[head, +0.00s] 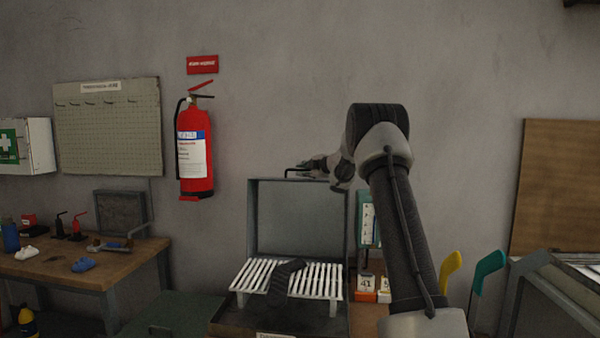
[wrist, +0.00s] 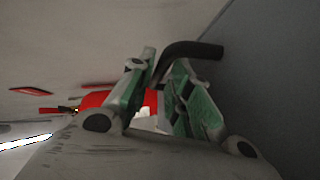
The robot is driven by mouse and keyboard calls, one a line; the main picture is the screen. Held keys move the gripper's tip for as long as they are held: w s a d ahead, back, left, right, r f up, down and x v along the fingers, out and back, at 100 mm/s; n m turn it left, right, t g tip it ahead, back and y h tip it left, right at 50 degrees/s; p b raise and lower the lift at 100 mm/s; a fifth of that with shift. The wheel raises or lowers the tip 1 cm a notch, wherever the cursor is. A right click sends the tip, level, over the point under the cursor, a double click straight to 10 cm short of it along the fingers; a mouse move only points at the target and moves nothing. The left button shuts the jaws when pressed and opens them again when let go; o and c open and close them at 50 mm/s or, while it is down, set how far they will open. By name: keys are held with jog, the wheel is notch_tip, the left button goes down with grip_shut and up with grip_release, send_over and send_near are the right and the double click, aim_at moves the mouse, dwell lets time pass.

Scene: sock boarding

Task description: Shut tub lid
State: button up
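The tub (head: 222,327) is a dark grey box at the bottom centre of the head view. Its grey lid (head: 300,222) stands upright at the back, open. A thin dark handle (head: 291,171) sits on the lid's top edge; it shows as a thick bent bar in the wrist view (wrist: 195,48). My gripper (head: 309,163) is at the right part of this handle. In the wrist view its green-padded fingers (wrist: 158,75) converge on the bar, which runs between the tips. The exact contact is partly hidden.
A white slatted rack (head: 262,274) with a dark sock (head: 283,280) on it stands at the tub, in front of the lid. A red extinguisher (head: 195,150) hangs on the wall at left. A wooden bench (head: 105,268) stands left. Small boxes (head: 366,285) sit right of the tub.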

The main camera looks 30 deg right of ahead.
jog(key=shift+x, duration=1.25)
grip_shut()
jog(key=shift+s, duration=0.1)
